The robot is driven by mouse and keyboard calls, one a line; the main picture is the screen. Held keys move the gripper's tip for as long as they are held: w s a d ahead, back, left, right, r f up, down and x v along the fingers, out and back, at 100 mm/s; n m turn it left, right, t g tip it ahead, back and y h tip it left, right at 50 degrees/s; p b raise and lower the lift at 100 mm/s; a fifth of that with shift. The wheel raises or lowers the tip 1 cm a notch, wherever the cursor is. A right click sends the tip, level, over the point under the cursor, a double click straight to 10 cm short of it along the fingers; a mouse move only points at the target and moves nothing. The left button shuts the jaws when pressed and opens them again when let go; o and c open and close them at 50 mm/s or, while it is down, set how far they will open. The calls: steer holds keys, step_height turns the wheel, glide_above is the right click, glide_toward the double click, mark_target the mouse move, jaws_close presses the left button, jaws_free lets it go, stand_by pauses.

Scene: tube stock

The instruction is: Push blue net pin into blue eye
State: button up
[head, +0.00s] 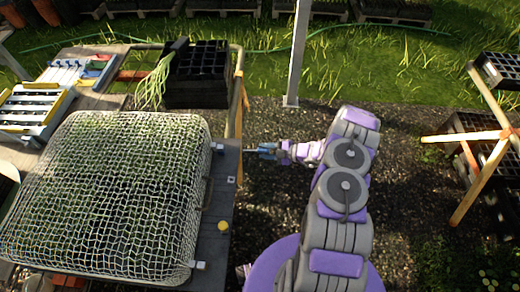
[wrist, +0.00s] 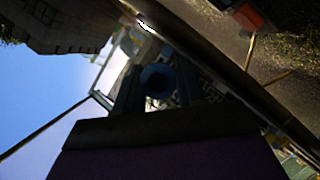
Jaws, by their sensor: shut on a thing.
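My gripper (head: 262,151) is at the right edge of the bench, pointing left towards the net. In the wrist view my gripper (wrist: 158,88) is shut on a dark blue round piece, which I take to be the blue net pin (wrist: 158,78). The pin is too small to make out in the head view. The white net (head: 105,190) is draped over a bed on the bench. Small pale fittings (head: 217,147) sit along its right edge, a little left of my gripper. I cannot tell which one is the blue eye; its colour does not show.
A yellow round knob (head: 223,226) is on the bench's right side. Black cell trays (head: 197,75) with a green plant bundle stand behind the net. A grey post (head: 297,55) rises behind my arm. Wooden trestles (head: 480,165) stand far right. Gravel between is clear.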

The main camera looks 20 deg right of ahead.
steer(key=shift+d+f+m, duration=0.15)
steer(key=shift+d+m, duration=0.15)
steer(key=shift+d, duration=0.1)
steer(key=shift+w+a+b, duration=0.2)
steer(key=shift+w+a, duration=0.1)
steer(key=shift+a, duration=0.7)
steer(key=shift+w+a+b, duration=0.15)
steer(key=shift+w+a, duration=0.2)
steer(key=shift+a, duration=0.6)
steer(key=shift+w+a+b, duration=0.2)
steer(key=shift+w+a, duration=0.1)
steer(key=shift+a, duration=0.7)
steer(key=shift+w+a+b, duration=0.35)
steer(key=shift+a, duration=0.5)
steer(key=shift+s, duration=0.1)
steer(key=shift+w+a+b, duration=0.35)
steer(key=shift+a+b, duration=0.3)
steer(key=shift+a, duration=0.35)
steer(key=shift+w+a+b, duration=0.35)
steer(key=shift+a+b, duration=0.35)
steer(key=shift+a, duration=0.35)
steer(key=shift+w+a+b, duration=0.35)
steer(key=shift+a+b, duration=0.3)
steer(key=shift+a, duration=0.35)
steer(key=o, duration=1.1)
